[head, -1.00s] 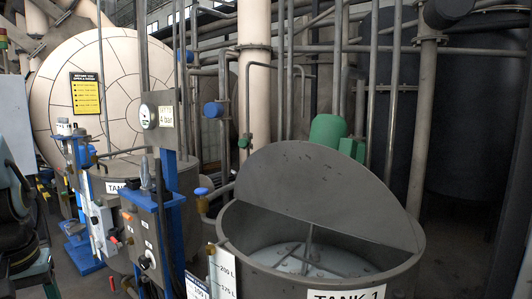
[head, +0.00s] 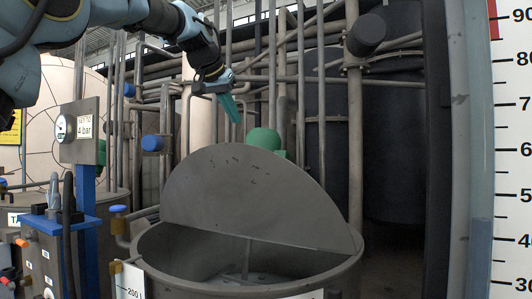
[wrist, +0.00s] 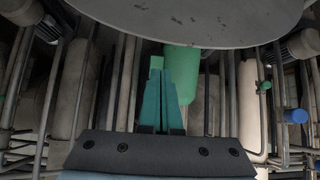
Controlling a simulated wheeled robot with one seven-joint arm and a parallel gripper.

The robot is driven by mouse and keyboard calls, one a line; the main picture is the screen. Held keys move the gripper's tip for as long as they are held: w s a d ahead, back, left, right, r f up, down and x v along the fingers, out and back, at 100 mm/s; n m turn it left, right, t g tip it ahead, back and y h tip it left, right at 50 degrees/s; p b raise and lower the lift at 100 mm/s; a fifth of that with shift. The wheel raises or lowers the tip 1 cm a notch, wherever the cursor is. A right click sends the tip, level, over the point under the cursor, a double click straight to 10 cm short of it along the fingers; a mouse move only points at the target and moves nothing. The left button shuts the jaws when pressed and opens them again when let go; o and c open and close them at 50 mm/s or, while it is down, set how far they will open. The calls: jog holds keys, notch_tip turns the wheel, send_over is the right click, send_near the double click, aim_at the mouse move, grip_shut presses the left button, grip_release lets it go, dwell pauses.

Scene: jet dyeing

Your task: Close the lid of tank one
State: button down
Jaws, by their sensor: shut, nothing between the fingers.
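Tank one (head: 345,262) is a round grey metal vessel at the lower middle of the head view. Its half-disc lid (head: 250,195) stands raised and tilted back at the middle of the rim, so the front half of the mouth is open. In the wrist view the lid (wrist: 200,20) fills the top, with its curved edge facing my fingers. My gripper (head: 235,115) is above and behind the lid's top edge, pointing down, with teal fingers together and empty. It also shows in the wrist view (wrist: 157,70). It appears apart from the lid.
A green motor (head: 265,142) and several vertical pipes (head: 300,90) stand behind the tank. A control post with a gauge (head: 78,130) and a blue-handled valve (head: 120,209) are on the left. A white numbered scale (head: 510,150) is at the right.

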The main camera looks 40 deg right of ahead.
jog(key=shift+w+d+f+p, duration=0.1)
jog(key=shift+d+f, duration=0.6)
jog(key=shift+f, duration=0.35)
jog(key=shift+w+d+f+p, duration=0.1)
jog(key=shift+w+d+f, duration=0.05)
jog(key=shift+d+f, duration=0.75)
jog(key=shift+w+d+f+p, duration=0.1)
jog(key=shift+d+f, duration=0.45)
jog(key=shift+f, duration=0.65)
jog(key=shift+a+f+b, duration=0.1)
jog(key=shift+b, duration=0.25)
